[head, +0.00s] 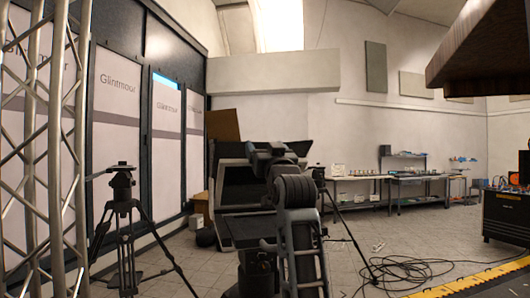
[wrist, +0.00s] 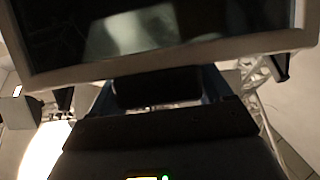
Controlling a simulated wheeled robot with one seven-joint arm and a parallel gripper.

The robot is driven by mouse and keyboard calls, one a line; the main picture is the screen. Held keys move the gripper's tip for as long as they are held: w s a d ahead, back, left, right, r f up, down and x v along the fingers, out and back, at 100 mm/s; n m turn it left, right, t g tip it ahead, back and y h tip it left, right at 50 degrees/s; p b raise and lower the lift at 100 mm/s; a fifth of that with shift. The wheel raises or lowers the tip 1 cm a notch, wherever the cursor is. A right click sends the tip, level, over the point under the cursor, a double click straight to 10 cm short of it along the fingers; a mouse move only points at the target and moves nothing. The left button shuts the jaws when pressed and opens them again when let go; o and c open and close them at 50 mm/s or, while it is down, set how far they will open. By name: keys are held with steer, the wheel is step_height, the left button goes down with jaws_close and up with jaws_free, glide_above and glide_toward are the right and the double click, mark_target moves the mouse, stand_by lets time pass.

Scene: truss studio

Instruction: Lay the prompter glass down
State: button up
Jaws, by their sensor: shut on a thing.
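The prompter glass (wrist: 170,30) is a dark, reflective pane in a pale frame, filling the top of the wrist view. In the head view it appears as a dark pane with a grey surround (head: 238,187), partly hidden behind my arm. My gripper (wrist: 157,88) is at the lower edge of the frame, shut on it. In the head view my gripper (head: 272,158) is in front of the pane, and its fingertips are hard to make out. The frame looks tilted; the contact point is dark and partly hidden.
A tripod (head: 122,210) stands at left beside a metal truss (head: 55,150). Loose cables (head: 410,268) lie on the floor at right, near a yellow-edged strip (head: 480,282). Workbenches (head: 420,178) line the back wall. A dark overhang (head: 480,50) fills the upper right.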

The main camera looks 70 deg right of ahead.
steer(key=shift+h, duration=0.5)
steer(key=f+b, duration=0.1)
steer(key=s+a+f+b, duration=0.1)
steer(key=a+f+b, duration=0.1)
steer(key=shift+s+a+f, duration=0.15)
steer(key=shift+s+f, duration=0.15)
steer(key=shift+s, duration=0.1)
steer(key=shift+s+a+f, duration=0.1)
steer(key=shift+s+a, duration=0.05)
steer(key=shift+s, duration=0.05)
steer(key=o, duration=1.4)
